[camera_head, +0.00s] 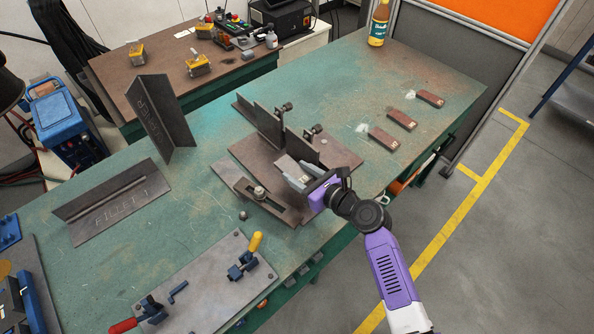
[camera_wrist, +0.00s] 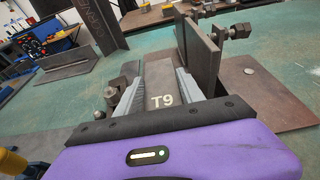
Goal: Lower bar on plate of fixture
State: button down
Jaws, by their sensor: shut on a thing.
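The bar marked T9 (camera_wrist: 160,82) lies between the two grey fingers of my gripper (camera_wrist: 158,90) in the wrist view. My gripper (camera_head: 298,178) is shut on it over the right front part of the fixture in the head view, where the bar is mostly hidden by the fingers. The fixture's brown plate (camera_head: 342,160) lies on the green table and carries upright plates (camera_head: 268,123) with bolts. An upright plate (camera_wrist: 203,55) stands just right of the bar in the wrist view. Whether the bar touches the plate cannot be told.
A slotted strap with a bolt (camera_head: 258,191) lies at the fixture's front left. Angle pieces marked FILLET (camera_head: 112,203) and CORNER (camera_head: 160,125) stand to the left. A toggle-clamp board (camera_head: 205,290) is in front. Several small brown bars (camera_head: 402,120) lie right; table between is clear.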

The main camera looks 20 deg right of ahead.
jog(key=shift+f+b, duration=1.85)
jog(key=shift+b, duration=0.3)
jog(key=shift+f+b, duration=0.65)
jog(key=shift+f, duration=0.35)
jog(key=shift+f+b, duration=0.3)
jog(key=shift+f, duration=0.3)
jog(key=c, duration=0.6)
grip_release()
jog(key=shift+c, duration=0.2)
jog(key=shift+f, duration=0.2)
jog(key=shift+v, duration=3.95)
jog(key=shift+r, duration=0.1)
